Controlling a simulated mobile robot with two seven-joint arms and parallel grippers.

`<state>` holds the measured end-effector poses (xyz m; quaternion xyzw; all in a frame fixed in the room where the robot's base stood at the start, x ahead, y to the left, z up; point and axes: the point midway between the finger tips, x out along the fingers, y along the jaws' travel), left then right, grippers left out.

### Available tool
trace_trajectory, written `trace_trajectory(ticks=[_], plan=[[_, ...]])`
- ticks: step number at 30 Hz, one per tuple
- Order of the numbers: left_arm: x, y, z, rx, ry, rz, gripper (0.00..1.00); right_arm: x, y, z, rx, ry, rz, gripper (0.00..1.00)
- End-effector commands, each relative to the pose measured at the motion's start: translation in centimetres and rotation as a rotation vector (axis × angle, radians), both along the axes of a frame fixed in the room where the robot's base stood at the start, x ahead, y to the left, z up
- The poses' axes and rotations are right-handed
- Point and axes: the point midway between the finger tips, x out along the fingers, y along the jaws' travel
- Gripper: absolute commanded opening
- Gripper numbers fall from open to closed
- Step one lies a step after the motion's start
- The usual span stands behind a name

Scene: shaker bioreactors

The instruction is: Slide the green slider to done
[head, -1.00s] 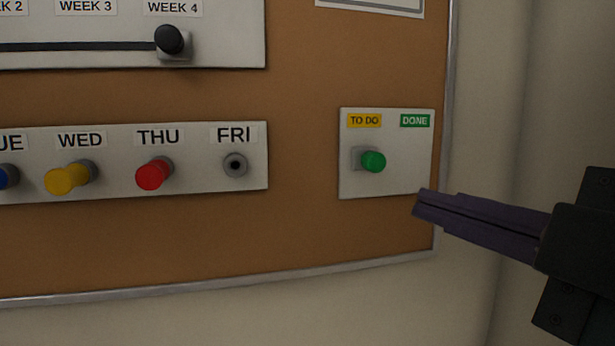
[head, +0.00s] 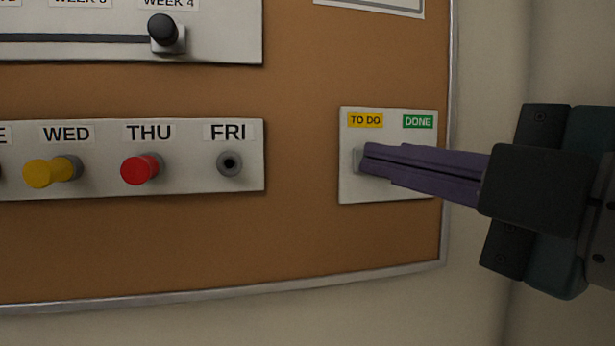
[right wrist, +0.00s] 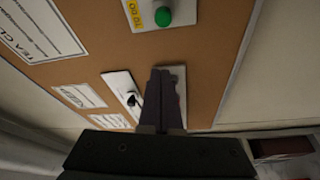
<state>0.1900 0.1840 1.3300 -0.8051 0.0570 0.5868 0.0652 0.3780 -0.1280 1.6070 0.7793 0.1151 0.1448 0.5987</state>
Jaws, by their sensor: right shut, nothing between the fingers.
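The slider panel (head: 350,190) is a small white plate with a yellow TO DO label (head: 366,120) at left and a green DONE label (head: 418,121) at right. My right gripper (head: 368,158) is shut and empty, its purple fingers reaching in from the right across the panel. They hide the green slider knob in the head view; only a grey edge of its base (head: 357,160) shows left of the tips. In the right wrist view the green knob (right wrist: 163,16) shows at the top, apart from the fingertips (right wrist: 163,71). My left gripper is not in view.
The cork board (head: 300,230) has a metal frame (head: 380,275). A weekday panel (head: 195,185) with yellow (head: 45,172) and red (head: 140,169) pegs is to the left. A week slider with a black knob (head: 163,30) is above. Bare board lies below the panels.

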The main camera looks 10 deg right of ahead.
Motion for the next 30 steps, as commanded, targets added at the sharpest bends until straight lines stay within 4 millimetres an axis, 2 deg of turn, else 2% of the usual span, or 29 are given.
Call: trace_trajectory(ticks=[1,3,11,13,18,30], plan=[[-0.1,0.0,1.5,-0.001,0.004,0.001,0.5,1.2,0.3,0.9,0.004,0.002,-0.005,0.0],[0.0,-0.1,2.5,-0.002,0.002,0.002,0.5,2.5,0.9,1.1,0.004,0.002,-0.002,0.0],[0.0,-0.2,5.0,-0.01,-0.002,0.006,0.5,7.0,2.6,1.3,0.003,0.004,-0.002,0.0],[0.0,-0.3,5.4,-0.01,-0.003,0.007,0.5,6.9,1.1,0.5,-0.003,0.008,-0.006,0.0],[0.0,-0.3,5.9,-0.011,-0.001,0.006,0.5,6.9,-0.7,-0.1,0.0,0.006,-0.004,0.0],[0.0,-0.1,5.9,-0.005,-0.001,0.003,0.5,6.9,-1.4,-0.4,0.002,0.003,-0.001,0.0]])
